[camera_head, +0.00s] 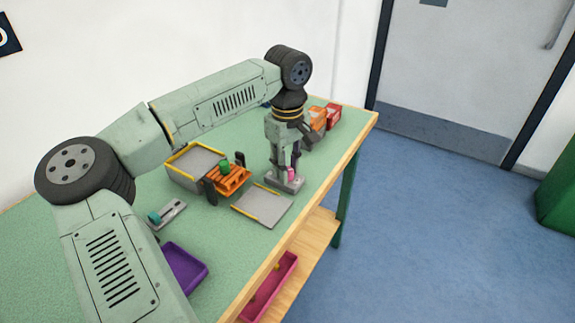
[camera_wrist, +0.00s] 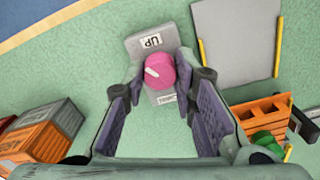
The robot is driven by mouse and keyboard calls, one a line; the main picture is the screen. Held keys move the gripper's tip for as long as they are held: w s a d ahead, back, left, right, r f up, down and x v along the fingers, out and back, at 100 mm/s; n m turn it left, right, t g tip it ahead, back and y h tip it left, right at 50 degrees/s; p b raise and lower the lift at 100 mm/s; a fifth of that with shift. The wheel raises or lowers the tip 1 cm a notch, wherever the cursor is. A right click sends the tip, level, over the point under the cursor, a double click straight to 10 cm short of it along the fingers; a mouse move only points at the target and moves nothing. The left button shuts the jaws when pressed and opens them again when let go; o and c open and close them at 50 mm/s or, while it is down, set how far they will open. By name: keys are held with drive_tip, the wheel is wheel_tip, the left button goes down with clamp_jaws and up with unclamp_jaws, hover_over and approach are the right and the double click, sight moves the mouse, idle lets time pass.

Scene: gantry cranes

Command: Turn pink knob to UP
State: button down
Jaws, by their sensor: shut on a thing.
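The pink knob (camera_wrist: 159,71) sits on a grey base plate (camera_wrist: 150,41) on the green table. In the wrist view a label reading UP is on the plate's far end, and a second label, partly hidden, is on the near end. A white mark on the knob points to the upper left. My gripper (camera_wrist: 163,80) is shut on the knob, with one fingertip on each side. In the head view my gripper (camera_head: 287,170) points down over the plate (camera_head: 286,184), and the pink knob (camera_head: 291,173) shows between its fingers.
A grey panel with yellow edges (camera_head: 263,206) lies beside the knob plate. An orange pallet (camera_head: 232,181) with a green piece (camera_head: 224,167) stands to the left. Orange and red crates (camera_head: 333,112) are at the back right. A teal knob plate (camera_head: 172,212) and purple tray (camera_head: 184,268) are nearer.

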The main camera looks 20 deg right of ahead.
drive_tip(key=m, duration=0.7)
idle(0.6)
drive_tip(key=c, duration=1.3)
unclamp_jaws()
drive_tip(key=shift+r, duration=0.15)
wheel_tip(320, 180, up, 12)
drive_tip(key=shift+f, duration=0.1)
